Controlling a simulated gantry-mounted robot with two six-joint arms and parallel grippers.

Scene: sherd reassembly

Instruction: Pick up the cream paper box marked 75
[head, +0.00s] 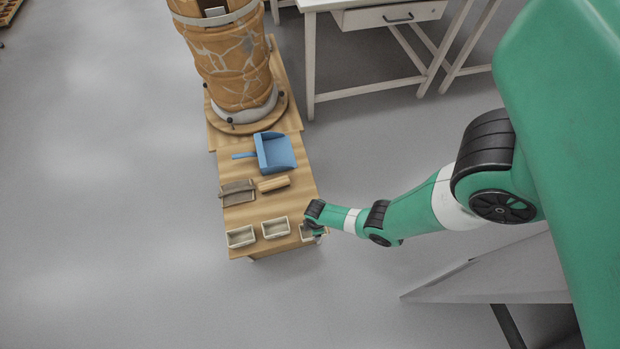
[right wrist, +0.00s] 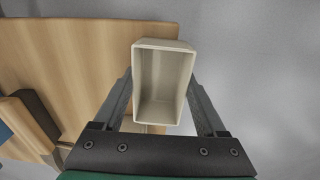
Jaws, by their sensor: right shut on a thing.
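A cream open-topped box (right wrist: 163,82) is between the two fingers of my right gripper (right wrist: 161,100) in the right wrist view, its empty inside facing the camera. The gripper is shut on it. In the head view this box (head: 306,231) is at the right front corner of the wooden table, partly hidden by my right gripper (head: 314,230). No number is legible on it, and I cannot tell whether it touches the table. My left gripper is not in view.
Two similar cream boxes (head: 275,228) (head: 240,237) stand to the left on the wooden table (head: 238,213). Behind them are a brush (head: 237,192), a wooden block (head: 273,184) and a blue dustpan (head: 275,153). A large cracked pot (head: 228,65) stands at the back.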

